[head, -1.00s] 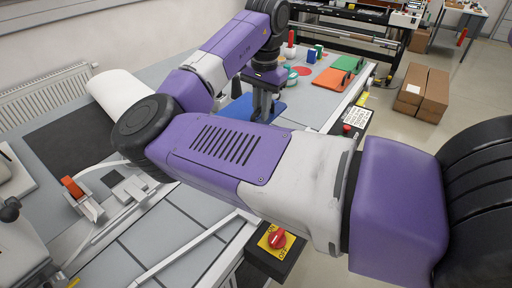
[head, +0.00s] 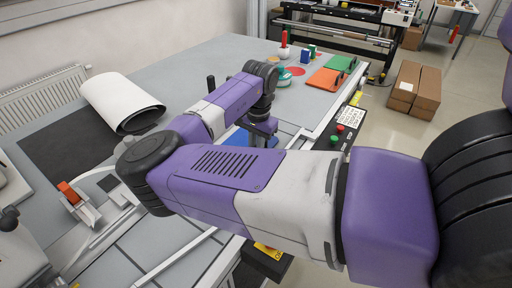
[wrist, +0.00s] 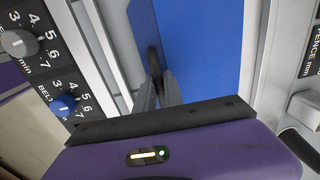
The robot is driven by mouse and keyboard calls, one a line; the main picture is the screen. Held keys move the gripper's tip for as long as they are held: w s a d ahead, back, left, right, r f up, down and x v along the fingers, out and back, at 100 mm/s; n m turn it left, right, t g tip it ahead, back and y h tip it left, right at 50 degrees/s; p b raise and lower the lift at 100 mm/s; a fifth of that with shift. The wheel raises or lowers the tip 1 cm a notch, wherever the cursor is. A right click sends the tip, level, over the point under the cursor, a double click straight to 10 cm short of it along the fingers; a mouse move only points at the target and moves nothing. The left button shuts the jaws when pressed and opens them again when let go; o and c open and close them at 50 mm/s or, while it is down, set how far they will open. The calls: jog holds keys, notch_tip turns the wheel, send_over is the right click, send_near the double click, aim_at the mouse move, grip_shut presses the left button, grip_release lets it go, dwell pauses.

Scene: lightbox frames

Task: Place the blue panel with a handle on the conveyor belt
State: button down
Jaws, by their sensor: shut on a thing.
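The blue panel (head: 238,138) shows in the head view beneath my gripper, partly hidden by my arm. In the wrist view the blue panel (wrist: 210,40) fills the upper middle, with a darker blue upright part on its left. My gripper (head: 262,132) is low over the grey work surface in the head view. I cannot tell for sure which surface is the conveyor belt; a blue knob marked BELT (wrist: 64,105) sits at the left in the wrist view.
Orange (head: 325,79) and green (head: 341,63) panels lie at the far right of the grey table (head: 190,60). A white roll (head: 112,98) lies at the left on a dark mat. A button box (head: 343,131) stands at the right edge. The table's back left is clear.

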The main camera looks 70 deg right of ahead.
jog(key=c, duration=1.5)
grip_release()
jog(key=shift+o, duration=0.2)
jog(key=shift+r, duration=0.1)
notch_tip(320, 180, up, 12)
jog(key=b, duration=0.1)
jog(key=shift+s+b, duration=0.25)
jog(key=shift+b, duration=0.1)
jog(key=shift+a, duration=0.1)
